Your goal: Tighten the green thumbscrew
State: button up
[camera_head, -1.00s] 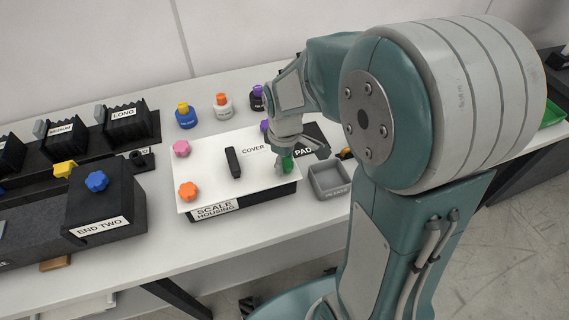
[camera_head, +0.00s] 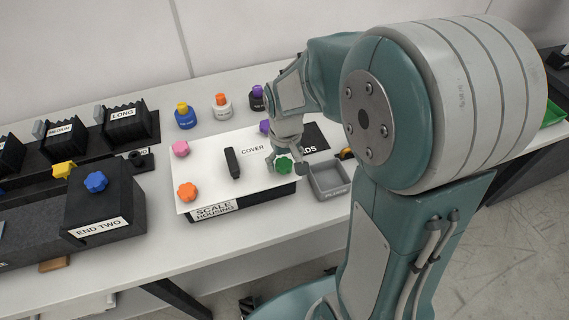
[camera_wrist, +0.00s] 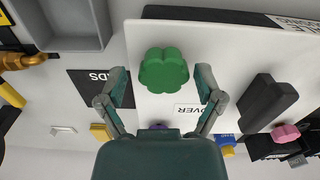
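The green thumbscrew (camera_head: 283,163) sits at the near right corner of the white cover plate (camera_head: 212,161) on the scale housing (camera_head: 216,210). In the wrist view the green thumbscrew (camera_wrist: 163,70) has a lobed head and lies between my fingertips. My gripper (camera_head: 285,160) is over that corner; in the wrist view my gripper (camera_wrist: 162,86) has its fingers spread to either side of the head, with gaps showing. The thumbscrew's shaft is hidden beneath its head. Orange (camera_head: 187,191), pink (camera_head: 181,149) and purple (camera_head: 265,126) thumbscrews stand at the other corners.
A black handle (camera_head: 232,162) rises from the cover's middle. A grey open bin (camera_head: 329,181) stands close to the right of the housing. Several small bottles stand behind it. The black END TWO block (camera_head: 105,208) is at left. Bare table lies in front.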

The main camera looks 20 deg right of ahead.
aim_at(284, 163)
jog(key=shift+a+r, duration=0.1)
jog(key=shift+r, duration=2.95)
jog(key=shift+r, duration=0.1)
notch_tip(284, 163, up, 12)
jog(key=s+f+t, duration=0.1)
jog(key=s+t, duration=0.1)
jog(key=s, duration=0.5)
jog(key=s+f+m+t, duration=0.1)
jog(key=s+t, duration=0.2)
jog(key=s, duration=0.4)
jog(key=shift+f+t, duration=0.3)
jog(key=shift+f, duration=0.1)
